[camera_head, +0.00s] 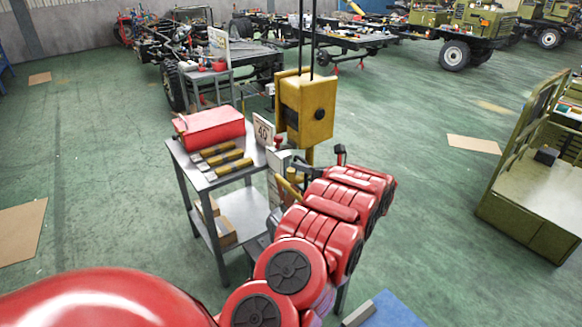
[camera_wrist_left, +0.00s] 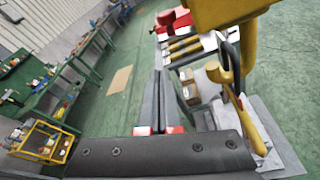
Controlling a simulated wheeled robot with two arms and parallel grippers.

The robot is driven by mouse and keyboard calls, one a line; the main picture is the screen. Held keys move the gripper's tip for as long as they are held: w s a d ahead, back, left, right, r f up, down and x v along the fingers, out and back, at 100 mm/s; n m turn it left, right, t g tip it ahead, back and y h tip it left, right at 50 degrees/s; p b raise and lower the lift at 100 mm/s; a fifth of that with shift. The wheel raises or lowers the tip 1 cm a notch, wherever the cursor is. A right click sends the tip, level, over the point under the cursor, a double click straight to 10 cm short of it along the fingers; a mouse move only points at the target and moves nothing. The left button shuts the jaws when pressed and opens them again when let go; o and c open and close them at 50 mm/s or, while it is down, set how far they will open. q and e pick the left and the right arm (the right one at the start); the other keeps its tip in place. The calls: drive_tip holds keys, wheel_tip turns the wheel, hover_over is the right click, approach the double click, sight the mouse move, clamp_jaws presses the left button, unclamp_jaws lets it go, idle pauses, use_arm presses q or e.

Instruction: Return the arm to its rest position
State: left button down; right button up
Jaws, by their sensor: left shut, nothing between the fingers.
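My left arm (camera_head: 335,215), with red rounded covers, reaches up from the bottom middle in the head view, in front of a grey metal cart. Its end is partly hidden behind its own covers. In the left wrist view my left gripper (camera_wrist_left: 160,88) has its two dark fingers together, with nothing between them. It is apart from the cart, which shows beyond it. My right gripper is not in view.
The grey cart (camera_head: 204,182) bears a red case (camera_head: 210,127) and yellow-black bars (camera_head: 230,168). A yellow box (camera_head: 306,106) on a post stands close behind the arm. An olive cabinet (camera_head: 525,215) stands at the right. Green floor lies clear between.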

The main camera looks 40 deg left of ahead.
use_arm(q)
drive_tip(key=shift+w+d, duration=0.1)
drive_tip(key=shift+d, duration=0.3)
